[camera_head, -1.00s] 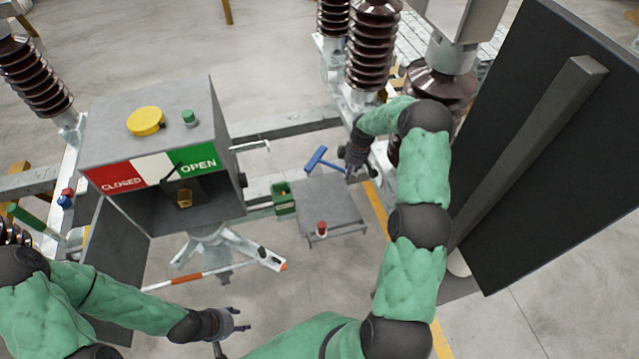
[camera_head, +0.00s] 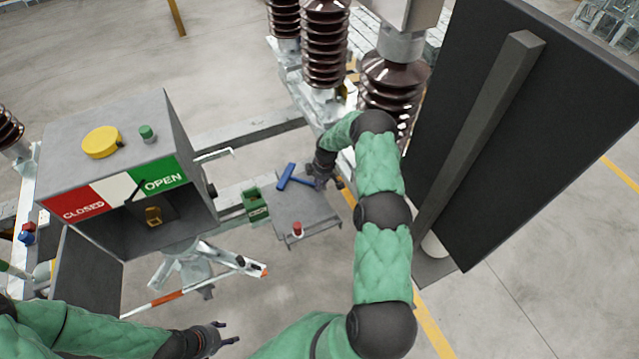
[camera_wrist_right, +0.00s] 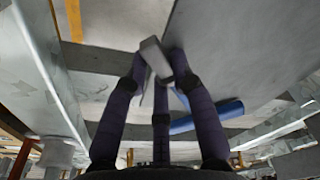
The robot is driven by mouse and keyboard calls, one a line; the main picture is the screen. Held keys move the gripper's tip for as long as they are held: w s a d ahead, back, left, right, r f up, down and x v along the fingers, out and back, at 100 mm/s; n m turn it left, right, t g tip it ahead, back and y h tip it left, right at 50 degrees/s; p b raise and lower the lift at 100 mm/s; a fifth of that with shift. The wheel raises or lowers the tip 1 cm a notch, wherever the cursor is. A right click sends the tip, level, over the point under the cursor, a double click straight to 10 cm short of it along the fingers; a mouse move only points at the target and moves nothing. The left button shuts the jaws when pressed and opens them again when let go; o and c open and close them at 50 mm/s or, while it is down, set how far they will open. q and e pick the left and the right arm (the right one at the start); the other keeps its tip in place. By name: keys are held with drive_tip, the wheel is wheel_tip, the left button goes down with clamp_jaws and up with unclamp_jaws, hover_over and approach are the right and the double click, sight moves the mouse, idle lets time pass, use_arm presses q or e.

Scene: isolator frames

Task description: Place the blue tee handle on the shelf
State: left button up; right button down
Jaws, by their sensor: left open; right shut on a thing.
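The blue tee handle (camera_head: 286,177) is at the back left edge of the small grey shelf (camera_head: 312,215) in the head view, its crossbar to the left and its stem toward my right gripper. My right gripper (camera_head: 325,181) is shut on the stem end. In the right wrist view, its fingertips (camera_wrist_right: 160,58) close on a grey end piece, and part of the blue handle (camera_wrist_right: 208,116) shows behind the fingers. I cannot tell whether the handle touches the shelf. My left gripper (camera_head: 222,335) is open and empty at the bottom, away from the shelf.
A red-topped item (camera_head: 297,229) stands at the shelf's front edge. A green box (camera_head: 256,207) is just left of the shelf. The grey cabinet (camera_head: 120,170) stands further left, and a large dark panel (camera_head: 510,130) is to the right. Brown insulators (camera_head: 323,45) rise behind.

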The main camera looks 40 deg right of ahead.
drive_tip(key=shift+f, duration=0.1)
drive_tip(key=c, duration=1)
unclamp_jaws()
drive_tip(key=shift+c, duration=0.2)
wheel_tip(320, 180, up, 12)
drive_tip(key=s, duration=0.1)
drive_tip(key=shift+d, duration=0.45)
drive_tip(key=shift+s, duration=0.1)
